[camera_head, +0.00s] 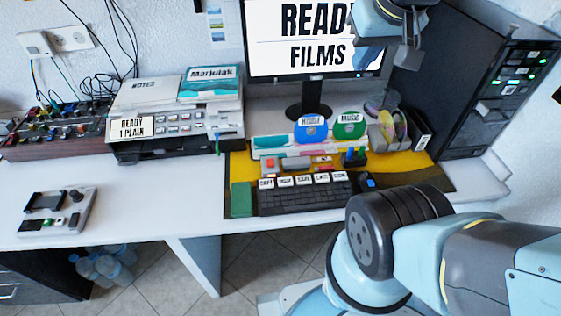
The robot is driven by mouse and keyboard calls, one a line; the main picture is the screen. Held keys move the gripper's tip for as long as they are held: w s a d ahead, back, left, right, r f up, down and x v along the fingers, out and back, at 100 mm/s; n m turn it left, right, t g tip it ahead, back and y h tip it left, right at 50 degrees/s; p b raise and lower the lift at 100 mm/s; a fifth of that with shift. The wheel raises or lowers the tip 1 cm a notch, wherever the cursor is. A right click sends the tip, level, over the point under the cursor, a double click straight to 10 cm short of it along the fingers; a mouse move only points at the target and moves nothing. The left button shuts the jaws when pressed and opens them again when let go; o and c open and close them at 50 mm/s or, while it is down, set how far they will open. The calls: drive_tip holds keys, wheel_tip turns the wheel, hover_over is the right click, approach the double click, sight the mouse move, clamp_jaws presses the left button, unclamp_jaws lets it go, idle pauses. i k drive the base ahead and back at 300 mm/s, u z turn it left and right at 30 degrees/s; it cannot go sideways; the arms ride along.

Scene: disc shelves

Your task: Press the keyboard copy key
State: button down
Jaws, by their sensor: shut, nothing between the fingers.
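A black keyboard (305,200) lies on the yellow and dark mat on the desk, in front of the monitor. A row of white labelled keys runs along its back edge. The leftmost one (266,183) seems to read COPY, though the lettering is small. My gripper (407,60) is at the top right of the view, shut and empty. It is in front of the monitor's right edge, up and to the right of the keyboard and well apart from it. Part of it is cut off by the top of the frame.
The monitor (310,55) reads READY FILMS. Blue (311,130) and green (349,127) discs stand behind the keyboard. A printer-like machine (175,128) labelled READY 1 PLAIN is at left. A black tower (465,75) stands at right. My arm fills the lower right.

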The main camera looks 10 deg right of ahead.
sight(268, 183)
drive_tip(key=u, duration=1.35)
drive_tip(key=i, duration=0.1)
drive_tip(key=z, duration=2.8)
drive_tip(key=k, duration=2.15)
drive_tip(key=u, duration=1.2)
drive_tip(key=i, duration=1)
drive_tip(key=u, duration=0.05)
